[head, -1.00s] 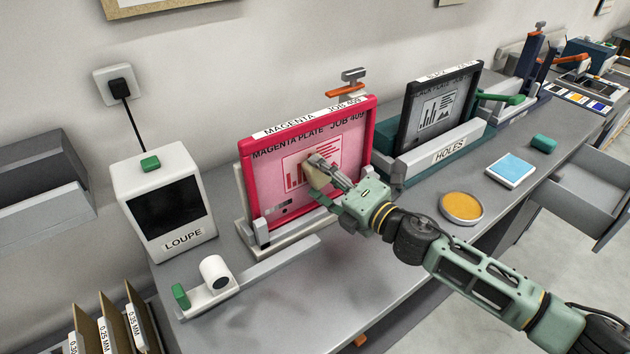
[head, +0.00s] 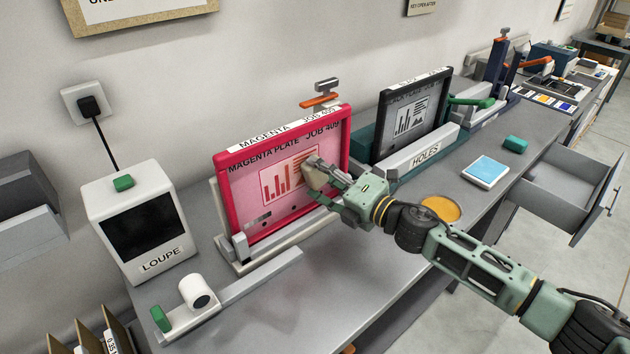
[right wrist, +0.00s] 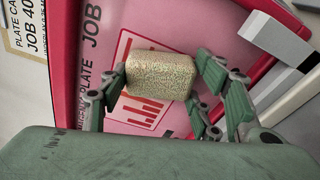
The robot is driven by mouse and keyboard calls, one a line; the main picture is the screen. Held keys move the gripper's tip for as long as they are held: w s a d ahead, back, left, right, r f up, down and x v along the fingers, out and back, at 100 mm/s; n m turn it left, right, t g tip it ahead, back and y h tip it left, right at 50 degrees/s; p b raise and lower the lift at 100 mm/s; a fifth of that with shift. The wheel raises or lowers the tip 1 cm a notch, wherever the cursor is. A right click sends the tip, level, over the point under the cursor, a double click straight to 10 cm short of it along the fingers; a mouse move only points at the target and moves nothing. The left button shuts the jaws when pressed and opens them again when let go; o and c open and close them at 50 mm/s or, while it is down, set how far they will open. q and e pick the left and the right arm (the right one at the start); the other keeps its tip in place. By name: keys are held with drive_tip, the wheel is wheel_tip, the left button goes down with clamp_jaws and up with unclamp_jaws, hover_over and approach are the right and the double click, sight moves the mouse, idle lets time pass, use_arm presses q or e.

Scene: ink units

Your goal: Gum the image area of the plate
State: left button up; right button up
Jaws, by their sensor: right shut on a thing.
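The magenta plate (head: 250,200) stands upright, leaning back in a red frame labelled "MAGENTA JOB 409". Its image area (head: 281,176) is a pale panel with red bars and text lines. My right gripper (head: 318,175) is shut on a tan speckled sponge (right wrist: 159,76) in front of the right part of the image area. The sponge hides part of the bars and lines; I cannot tell whether it touches the plate. A round dish of orange-yellow liquid (head: 441,208) sits on the bench to the right. My left gripper is not in view.
A white loupe box (head: 143,225) stands left of the plate. A blue pad (head: 486,171) and green block (head: 515,144) lie farther right, beside an open drawer (head: 562,180). The bench front is mostly clear.

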sight(262, 187)
drive_tip(key=shift+a+r+p, duration=0.1)
drive_tip(key=shift+p, duration=0.55)
drive_tip(key=shift+s+a+p, duration=0.35)
drive_tip(key=shift+s+a, duration=0.3)
drive_tip(key=shift+s, duration=0.05)
drive_tip(key=shift+s+a+p, duration=0.5)
drive_tip(key=shift+s+a, duration=0.15)
drive_tip(key=shift+s+a+p, duration=0.7)
drive_tip(key=shift+s+a, duration=0.55)
drive_tip(key=shift+s+a+p, duration=0.75)
drive_tip(key=shift+s+a, duration=0.95)
drive_tip(key=shift+a, duration=0.05)
drive_tip(key=shift+r+p, duration=0.8)
drive_tip(key=shift+p, duration=0.05)
drive_tip(key=shift+w+d+f, duration=0.1)
drive_tip(key=shift+w+d, duration=0.15)
drive_tip(key=shift+d, duration=0.05)
drive_tip(key=shift+w+d+b, duration=0.45)
drive_tip(key=shift+w+d, duration=1.85)
drive_tip(key=shift+w+d+b, duration=0.85)
drive_tip(key=shift+w+d, duration=1.25)
drive_tip(key=shift+w, duration=0.05)
drive_tip(key=shift+w+d, duration=0.3)
drive_tip(key=shift+s+a+p, duration=1.2)
drive_tip(key=shift+s+a, duration=0.6)
drive_tip(key=shift+s+a+p, duration=1.15)
drive_tip(key=shift+s+a, duration=2.1)
drive_tip(key=shift+s, duration=0.05)
